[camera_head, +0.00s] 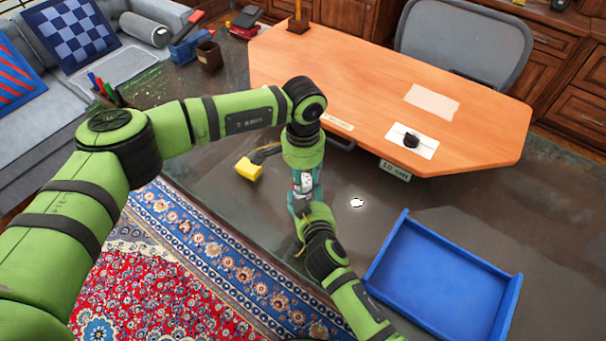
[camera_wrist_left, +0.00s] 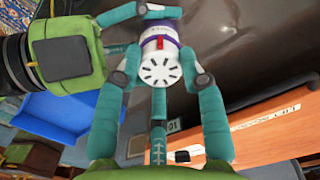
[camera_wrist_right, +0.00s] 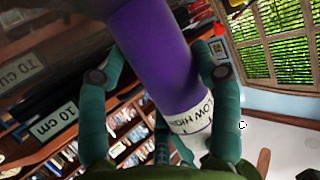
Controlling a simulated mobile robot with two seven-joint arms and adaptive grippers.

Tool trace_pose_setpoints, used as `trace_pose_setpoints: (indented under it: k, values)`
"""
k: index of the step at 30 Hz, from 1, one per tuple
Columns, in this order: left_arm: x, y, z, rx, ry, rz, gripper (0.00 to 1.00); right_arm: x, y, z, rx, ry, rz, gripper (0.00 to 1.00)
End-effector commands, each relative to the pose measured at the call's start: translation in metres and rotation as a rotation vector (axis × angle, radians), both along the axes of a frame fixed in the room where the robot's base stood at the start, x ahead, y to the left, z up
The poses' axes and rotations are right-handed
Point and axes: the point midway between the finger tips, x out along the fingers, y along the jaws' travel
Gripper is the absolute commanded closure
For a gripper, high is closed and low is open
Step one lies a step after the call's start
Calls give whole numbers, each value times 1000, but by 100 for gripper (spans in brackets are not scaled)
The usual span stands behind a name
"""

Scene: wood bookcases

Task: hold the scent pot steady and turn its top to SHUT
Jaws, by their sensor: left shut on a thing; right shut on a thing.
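The scent pot (camera_head: 303,183) is held upright between my two grippers in the head view, mostly hidden by them. In the left wrist view its white slotted top (camera_wrist_left: 160,68) faces the camera, with a purple band below. My left gripper (camera_wrist_left: 158,78) is shut on the top, a finger on each side. My right gripper (camera_head: 305,208) is shut on the pot's lower part. No SHUT mark is readable.
A blue tray (camera_head: 373,272) lies at the lower right, near my right arm. A yellow object (camera_head: 248,168) and a small white piece (camera_head: 357,202) lie on the dark surface. An orange wooden desktop (camera_head: 350,75) is behind. Dark surface between the pot and tray is mostly clear.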

Motion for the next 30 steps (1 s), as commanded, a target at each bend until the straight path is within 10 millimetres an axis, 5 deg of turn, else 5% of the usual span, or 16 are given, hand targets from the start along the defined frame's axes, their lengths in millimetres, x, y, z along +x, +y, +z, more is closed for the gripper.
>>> trace_pose_setpoints:
  k: [1, 2, 3, 17, 30]
  values:
    - [-1, 2, -2, 7, 5, 2, 92, 1, -1, 1, 1, -2, -3, 76]
    - [-1, 2, -2, 7, 5, 2, 48, 1, -1, 1, 1, -2, -3, 76]
    - [-1, 2, -2, 7, 5, 2, 35, 1, -1, 1, 1, -2, -3, 76]
    - [1, 1, 9, 2, -1, 2, 35, 0, 0, 1, 0, -1, 0, 76]
    - [0, 1, 95, 3, 0, 2, 35, 0, 0, 0, 1, -1, 0, 76]
